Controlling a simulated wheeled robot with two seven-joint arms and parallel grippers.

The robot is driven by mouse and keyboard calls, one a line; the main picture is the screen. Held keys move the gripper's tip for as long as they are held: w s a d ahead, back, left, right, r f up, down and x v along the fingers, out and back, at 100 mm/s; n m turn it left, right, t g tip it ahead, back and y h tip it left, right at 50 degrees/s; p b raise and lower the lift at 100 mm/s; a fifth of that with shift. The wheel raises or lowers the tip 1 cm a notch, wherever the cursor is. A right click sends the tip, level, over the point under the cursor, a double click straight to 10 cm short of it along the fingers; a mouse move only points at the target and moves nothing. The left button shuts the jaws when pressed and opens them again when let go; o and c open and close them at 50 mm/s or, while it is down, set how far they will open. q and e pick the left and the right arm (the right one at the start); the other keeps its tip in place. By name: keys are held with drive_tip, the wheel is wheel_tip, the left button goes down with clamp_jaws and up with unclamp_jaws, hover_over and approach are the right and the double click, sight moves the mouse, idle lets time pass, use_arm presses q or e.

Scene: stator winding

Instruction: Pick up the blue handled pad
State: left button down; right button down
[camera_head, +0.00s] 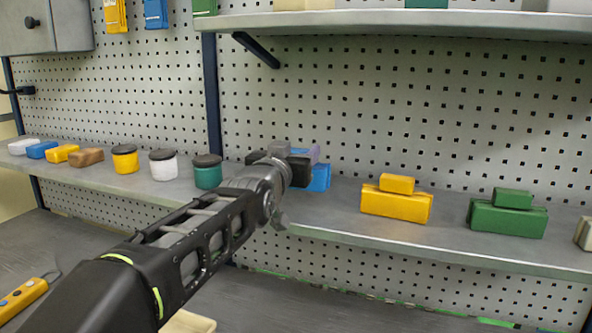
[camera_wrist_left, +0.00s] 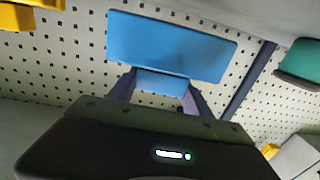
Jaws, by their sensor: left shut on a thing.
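The blue handled pad (camera_head: 319,178) is at the shelf, right of the green jar, partly hidden behind my left gripper in the head view. In the left wrist view its wide blue block (camera_wrist_left: 170,45) shows in full, with its smaller blue handle (camera_wrist_left: 162,84) between the two fingers. My left gripper (camera_head: 308,154) is shut on this handle; it also shows in the left wrist view (camera_wrist_left: 160,92). The pad's underside is hidden, so I cannot tell whether it touches the shelf. My right gripper is in neither view.
A yellow handled pad (camera_head: 396,205) and a green one (camera_head: 507,218) stand to the right on the shelf (camera_head: 340,222). Yellow, white and green (camera_head: 207,177) jars stand left. A pegboard (camera_head: 400,110) backs the shelf, and an upper shelf (camera_head: 420,24) hangs above.

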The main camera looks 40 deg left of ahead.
use_arm(q)
wheel_tip(320, 180, up, 6)
drive_tip(key=shift+r, duration=0.15)
idle(0.7)
